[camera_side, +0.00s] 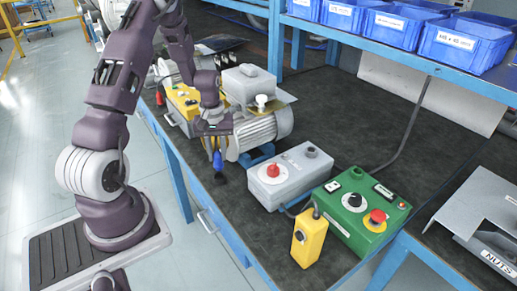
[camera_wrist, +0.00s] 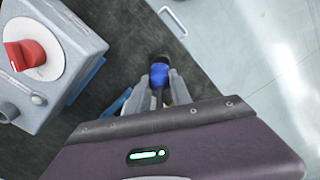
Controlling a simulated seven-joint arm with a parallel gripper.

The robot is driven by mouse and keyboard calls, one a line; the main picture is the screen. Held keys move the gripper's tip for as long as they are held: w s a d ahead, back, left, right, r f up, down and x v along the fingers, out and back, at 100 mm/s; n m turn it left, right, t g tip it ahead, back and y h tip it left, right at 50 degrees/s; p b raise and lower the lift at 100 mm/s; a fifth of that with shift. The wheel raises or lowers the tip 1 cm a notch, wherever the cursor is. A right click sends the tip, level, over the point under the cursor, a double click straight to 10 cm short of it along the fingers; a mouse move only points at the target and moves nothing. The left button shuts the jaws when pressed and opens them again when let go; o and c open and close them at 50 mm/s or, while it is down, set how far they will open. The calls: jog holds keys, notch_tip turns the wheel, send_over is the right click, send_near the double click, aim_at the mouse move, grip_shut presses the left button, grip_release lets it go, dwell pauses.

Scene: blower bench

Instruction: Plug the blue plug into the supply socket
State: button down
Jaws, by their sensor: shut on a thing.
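The blue plug (camera_side: 217,159) is held upright between the fingers of my gripper (camera_side: 215,150), with its dark end pointing down. It hangs over the bench near its front edge, left of the grey box. In the wrist view the blue plug (camera_wrist: 159,76) sits between the two grey fingertips of my gripper (camera_wrist: 162,88). A grey box (camera_side: 290,174) with a red knob has a round raised fitting (camera_side: 310,151) on top; I cannot tell whether this is the supply socket. The grey box shows at upper left in the wrist view (camera_wrist: 75,40).
A motor (camera_side: 262,130) stands behind my gripper. A green control box (camera_side: 358,215) and a yellow pendant (camera_side: 309,239) lie right of the grey box. Blue bins (camera_side: 395,24) fill the shelf above. The dark bench top (camera_side: 335,110) is free behind the boxes.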

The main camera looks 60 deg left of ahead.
jog(key=w+d+r+m, duration=0.4)
jog(key=w+d+r, duration=0.2)
jog(key=d+r, duration=0.35)
jog(key=w+d+r+m, duration=0.3)
jog(key=w+d+r, duration=0.4)
jog(key=d+r, duration=0.3)
jog(key=w+a+f, duration=0.2)
jog(key=w+f, duration=0.1)
jog(key=w, duration=0.3)
jog(key=w+a+f+n, duration=0.1)
jog(key=w+a+f, duration=0.1)
jog(key=w, duration=0.4)
jog(key=shift+f, duration=0.75)
jog(key=shift+s+d, duration=0.1)
jog(key=shift+f, duration=2.5)
jog(key=shift+f+n, duration=0.3)
jog(key=shift+f, duration=0.95)
jog(key=c, duration=1.1)
grip_release()
